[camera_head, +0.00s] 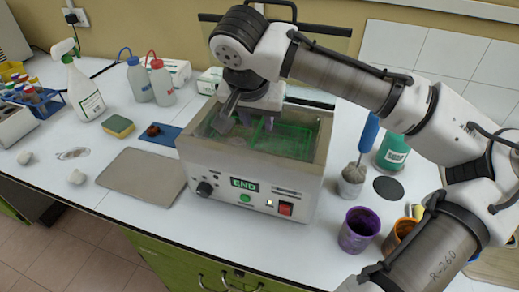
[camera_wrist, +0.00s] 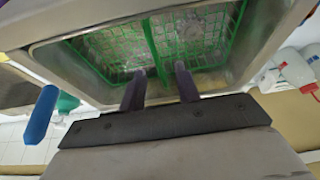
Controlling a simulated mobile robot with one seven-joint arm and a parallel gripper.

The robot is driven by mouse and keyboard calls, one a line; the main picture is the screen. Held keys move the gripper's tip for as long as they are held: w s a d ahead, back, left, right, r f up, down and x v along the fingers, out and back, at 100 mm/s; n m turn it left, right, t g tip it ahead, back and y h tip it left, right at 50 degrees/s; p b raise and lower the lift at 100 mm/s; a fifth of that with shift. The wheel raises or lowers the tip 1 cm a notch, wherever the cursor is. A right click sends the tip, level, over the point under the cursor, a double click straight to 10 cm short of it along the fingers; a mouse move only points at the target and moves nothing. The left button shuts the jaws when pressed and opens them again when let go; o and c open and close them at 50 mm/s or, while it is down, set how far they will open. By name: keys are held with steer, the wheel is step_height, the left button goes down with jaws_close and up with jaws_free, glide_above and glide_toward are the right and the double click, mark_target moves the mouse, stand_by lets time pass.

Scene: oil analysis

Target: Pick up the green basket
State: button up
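The green basket (camera_head: 285,137) is a wire mesh basket sitting inside the open tank of a grey bath machine (camera_head: 250,180) whose display reads END. In the wrist view the basket (camera_wrist: 95,52) shows two mesh sections with a green upright divider or handle (camera_wrist: 154,48) between them. My gripper (camera_head: 243,112) is above the left part of the tank, pointing down. In the wrist view its two dark fingers (camera_wrist: 160,82) are spread apart with nothing held. The divider's near end appears in line with the gap between them; I cannot tell the distance. The gripper hides part of the basket.
A grey plate (camera_head: 143,178) lies left of the machine. A spray bottle (camera_head: 84,85), two wash bottles (camera_head: 150,80) and a sponge (camera_head: 118,125) stand behind it. A purple cup (camera_head: 358,230) and a blue-handled brush (camera_head: 364,145) are right of the machine.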

mark_target(259, 127)
steer(key=shift+p+x, duration=0.4)
steer(key=shift+x, duration=1.6)
steer(key=shift+c, duration=0.4)
jaws_close()
